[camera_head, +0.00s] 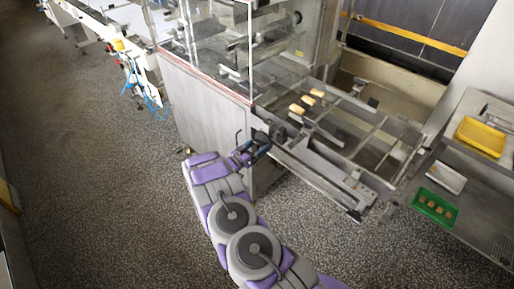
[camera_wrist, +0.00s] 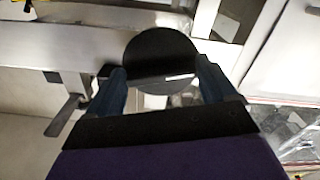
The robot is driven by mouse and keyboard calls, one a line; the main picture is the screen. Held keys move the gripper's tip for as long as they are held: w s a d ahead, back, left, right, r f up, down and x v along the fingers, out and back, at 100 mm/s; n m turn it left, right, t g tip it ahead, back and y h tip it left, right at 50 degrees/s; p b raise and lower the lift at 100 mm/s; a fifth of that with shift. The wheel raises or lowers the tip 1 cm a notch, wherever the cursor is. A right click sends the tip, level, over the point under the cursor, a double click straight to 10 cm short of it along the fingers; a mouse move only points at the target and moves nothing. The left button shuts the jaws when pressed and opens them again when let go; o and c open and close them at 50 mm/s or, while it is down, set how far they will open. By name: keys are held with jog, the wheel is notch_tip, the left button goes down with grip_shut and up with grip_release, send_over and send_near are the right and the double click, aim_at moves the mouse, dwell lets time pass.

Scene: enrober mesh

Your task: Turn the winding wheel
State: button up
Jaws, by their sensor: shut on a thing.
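The winding wheel (camera_wrist: 160,52) is a dark round disc in the wrist view, on the side of the metal machine frame. My gripper (camera_wrist: 163,85) has its two blue-dark fingers at the left and right of the disc's lower part, shut on it. The fingers cover parts of the disc's sides. In the head view my gripper (camera_head: 262,146) reaches the machine's near side, by the corner of the glass enclosure. There the wheel is small and dark, and hard to tell from the gripper.
A metal conveyor frame (camera_head: 330,180) runs to the right, with several light bars (camera_head: 298,108) on it. A glass enclosure (camera_head: 215,50) stands behind. At right, a bench holds a yellow tray (camera_head: 480,137) and a green tray (camera_head: 420,207). A lever (camera_wrist: 65,117) sticks out left of the wheel. Speckled floor lies open at left.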

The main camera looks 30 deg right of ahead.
jog(key=shift+w+a, duration=0.1)
dwell(0.3)
jog(key=o, duration=0.8)
jog(key=shift+f, duration=0.1)
jog(key=shift+o, duration=0.2)
jog(key=p+v, duration=0.2)
jog(key=v, duration=1.5)
jog(key=shift+a, duration=0.2)
